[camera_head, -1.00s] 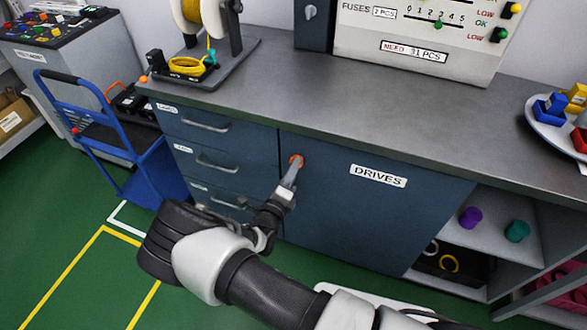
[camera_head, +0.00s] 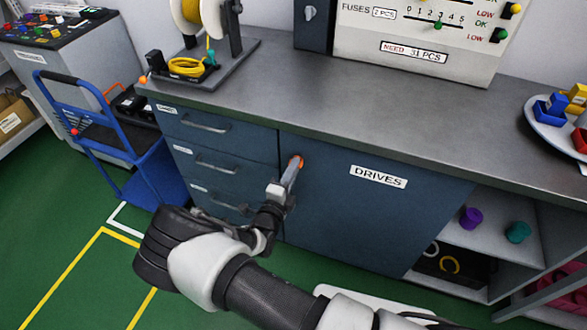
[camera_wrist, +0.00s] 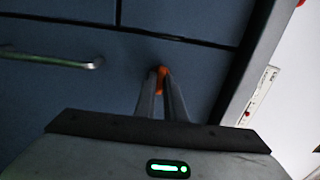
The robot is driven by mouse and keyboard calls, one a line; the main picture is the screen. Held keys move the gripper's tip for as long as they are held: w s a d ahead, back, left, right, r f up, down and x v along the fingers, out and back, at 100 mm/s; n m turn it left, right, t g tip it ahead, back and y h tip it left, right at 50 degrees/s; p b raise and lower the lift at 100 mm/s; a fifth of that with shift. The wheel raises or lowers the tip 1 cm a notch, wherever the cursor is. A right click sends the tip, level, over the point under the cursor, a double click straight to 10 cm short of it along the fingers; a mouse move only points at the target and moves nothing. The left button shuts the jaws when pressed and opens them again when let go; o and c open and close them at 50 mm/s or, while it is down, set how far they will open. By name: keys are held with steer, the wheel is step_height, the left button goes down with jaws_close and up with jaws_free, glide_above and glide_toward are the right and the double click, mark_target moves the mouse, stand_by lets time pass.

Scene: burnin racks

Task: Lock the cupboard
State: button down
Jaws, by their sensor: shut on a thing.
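The cupboard is a dark blue door (camera_head: 350,215) labelled DRIVES, set under the grey worktop, and it looks shut. A small orange key or knob (camera_head: 297,162) sits near the door's upper left corner. My gripper (camera_head: 292,172) reaches up to it from below and its fingers are shut on it. In the wrist view the orange piece (camera_wrist: 161,76) shows between the tips of my two fingers (camera_wrist: 162,88). The fingers hide much of it, so its exact shape and angle are hard to tell.
Drawers with bar handles (camera_head: 217,163) are left of the door. An open shelf (camera_head: 490,240) with purple and teal pieces is at the right. A blue trolley (camera_head: 150,175) stands at the left. The worktop (camera_head: 330,100) has a clear middle.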

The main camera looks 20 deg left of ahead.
steer(key=shift+w, duration=0.1)
steer(key=c, duration=1.8)
jaws_free()
steer(key=shift+c, duration=0.2)
steer(key=s+a+p, duration=0.1)
steer(key=s, duration=1.6)
steer(key=shift+s+a, duration=0.2)
